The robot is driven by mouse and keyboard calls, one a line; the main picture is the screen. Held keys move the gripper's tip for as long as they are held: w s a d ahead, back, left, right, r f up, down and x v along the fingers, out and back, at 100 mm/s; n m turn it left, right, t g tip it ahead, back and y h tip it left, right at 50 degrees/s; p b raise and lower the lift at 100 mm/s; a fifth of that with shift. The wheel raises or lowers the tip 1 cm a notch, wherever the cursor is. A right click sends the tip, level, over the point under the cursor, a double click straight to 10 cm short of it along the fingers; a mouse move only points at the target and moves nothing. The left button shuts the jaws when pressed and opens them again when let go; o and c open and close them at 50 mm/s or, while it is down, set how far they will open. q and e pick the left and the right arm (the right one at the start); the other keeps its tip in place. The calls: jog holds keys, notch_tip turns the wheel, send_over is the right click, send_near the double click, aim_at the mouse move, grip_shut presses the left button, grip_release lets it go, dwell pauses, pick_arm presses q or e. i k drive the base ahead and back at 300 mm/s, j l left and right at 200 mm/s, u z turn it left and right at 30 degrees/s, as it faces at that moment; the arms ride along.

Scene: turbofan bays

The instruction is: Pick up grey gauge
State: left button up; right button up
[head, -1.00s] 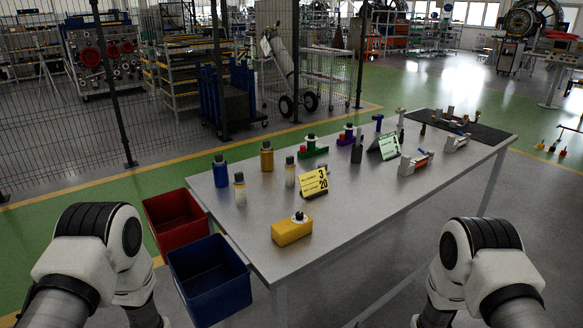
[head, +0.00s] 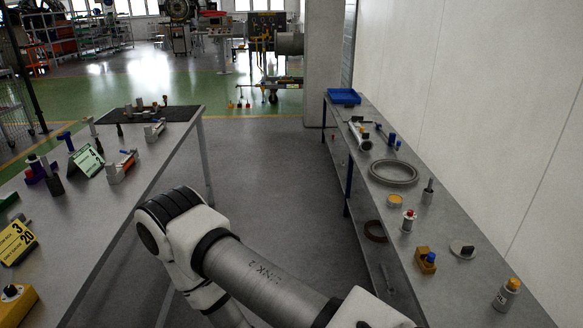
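I cannot tell for sure which item is the grey gauge. In the head view, a small flat grey disc with a dark part on it (head: 462,249) lies on the right-hand bench (head: 480,275), close to the wall. A grey cylinder with a yellow top (head: 506,294) stands nearer to me on that bench. A small grey cylinder with a dark stem (head: 428,191) stands farther back. My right arm crosses the lower middle of the view, between the two benches. Its gripper is not visible. My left arm and gripper are out of view.
The left table (head: 125,195) holds signs and tools. Clear floor (head: 265,180) lies between them.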

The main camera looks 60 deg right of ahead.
aim_at(406, 227)
jog(key=z, duration=2.65)
jog(key=i+z, duration=0.3)
jog(key=i, duration=0.2)
jog(key=i+j+z, duration=0.25)
jog(key=i, duration=0.2)
jog(key=i+j+z, duration=0.3)
jog(key=i, duration=0.2)
jog(key=l+z, duration=0.15)
jog(key=z, duration=0.25)
